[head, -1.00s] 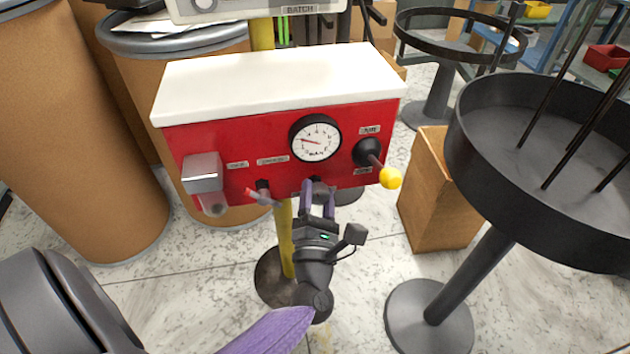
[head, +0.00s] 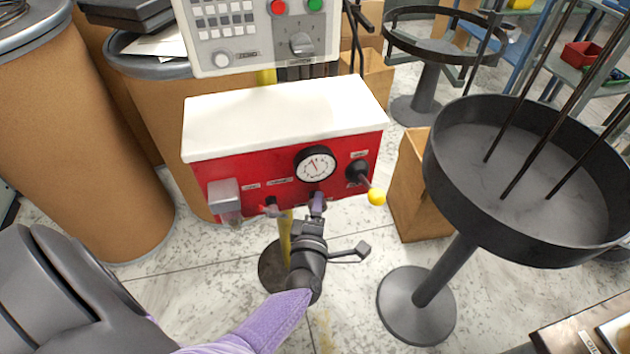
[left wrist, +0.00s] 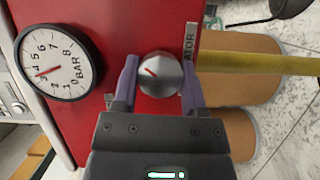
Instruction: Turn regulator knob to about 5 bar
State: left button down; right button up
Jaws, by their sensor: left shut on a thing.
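The red machine box (head: 270,180) with a white top stands in the middle of the head view. Its pressure gauge (head: 315,167) has a white face; it also shows, turned sideways, in the left wrist view (left wrist: 57,62), with the needle around 3 to 4 bar. The round silver regulator knob (left wrist: 160,74) with a red mark sits beside the gauge in the left wrist view. My left gripper (head: 317,203) is shut on the knob, one purple finger on each side. In the head view the gripper hides the knob. My right gripper is not in view.
A lever with a yellow ball (head: 376,197) sticks out right of the gauge. A small red-handled valve (head: 271,210) is left of the gripper. A black round tray on a stand (head: 440,180) stands right. A keypad panel (head: 250,40) is behind the box.

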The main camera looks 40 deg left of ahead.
pick_arm(q)
jog(key=m+p, duration=0.1)
jog(key=p, duration=0.1)
jog(key=m+g+p, duration=0.1)
jog(key=m, duration=0.1)
jog(key=shift+r+m+g+p, duration=0.2)
jog(key=shift+m+g+p, duration=0.1)
jog(key=shift+p, duration=0.05)
jog(key=shift+m+p, duration=0.3)
jog(key=shift+m, duration=0.1)
jog(key=shift+m+g+p, duration=0.35)
jog(key=shift+m+g, duration=0.05)
jog(key=shift+f+m+p, duration=0.1)
jog(key=shift+m+p, duration=0.25)
jog(key=shift+m, duration=0.15)
jog(key=shift+g, duration=0.3)
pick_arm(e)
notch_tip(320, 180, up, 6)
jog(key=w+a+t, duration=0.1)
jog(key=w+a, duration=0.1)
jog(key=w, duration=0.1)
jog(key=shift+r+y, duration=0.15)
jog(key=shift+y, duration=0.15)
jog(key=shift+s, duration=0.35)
pick_arm(q)
jog(key=shift+c, duration=0.7)
grip_release()
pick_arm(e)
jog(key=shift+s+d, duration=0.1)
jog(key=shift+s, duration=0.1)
